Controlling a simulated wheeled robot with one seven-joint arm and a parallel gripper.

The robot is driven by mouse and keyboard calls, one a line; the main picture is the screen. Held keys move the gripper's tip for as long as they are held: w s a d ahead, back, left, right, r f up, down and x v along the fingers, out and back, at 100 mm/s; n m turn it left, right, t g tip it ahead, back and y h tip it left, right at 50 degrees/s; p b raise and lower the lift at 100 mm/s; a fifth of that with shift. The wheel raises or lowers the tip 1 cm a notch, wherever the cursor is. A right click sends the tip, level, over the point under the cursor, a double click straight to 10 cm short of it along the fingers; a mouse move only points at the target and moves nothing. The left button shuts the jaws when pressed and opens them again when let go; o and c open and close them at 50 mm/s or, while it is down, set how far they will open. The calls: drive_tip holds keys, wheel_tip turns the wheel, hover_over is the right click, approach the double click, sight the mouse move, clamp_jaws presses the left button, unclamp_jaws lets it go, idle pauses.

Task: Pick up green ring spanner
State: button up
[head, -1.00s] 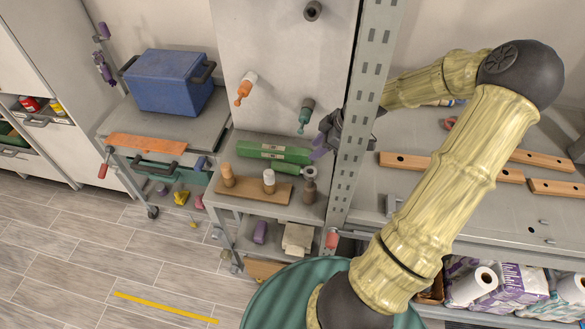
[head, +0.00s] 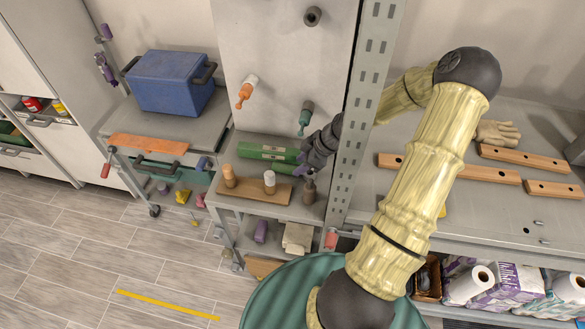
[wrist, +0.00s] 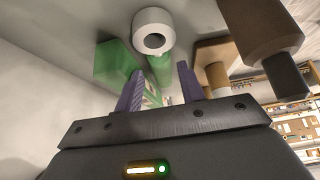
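I cannot make out a clear ring-spanner shape. A long green piece (head: 262,151) with a pale label lies on the shelf in the head view, with another green length along its near side. In the wrist view a green block (wrist: 115,62) and a green rounded length (wrist: 160,68) show ahead. My gripper (wrist: 160,80) has its two purple fingers apart, with green and pale-labelled surface seen between them. Contact cannot be told.
The perforated rack post (head: 362,110) stands close beside my arm. A teal-handled tool (head: 305,120) and an orange one (head: 244,95) hang on the panel above. A wooden board (head: 250,189) with pegs and a dark bottle-like item (head: 309,192) stand in front.

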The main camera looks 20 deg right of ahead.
drive_tip(key=shift+x, duration=1.35)
clamp_jaws()
drive_tip(key=shift+r, duration=0.15)
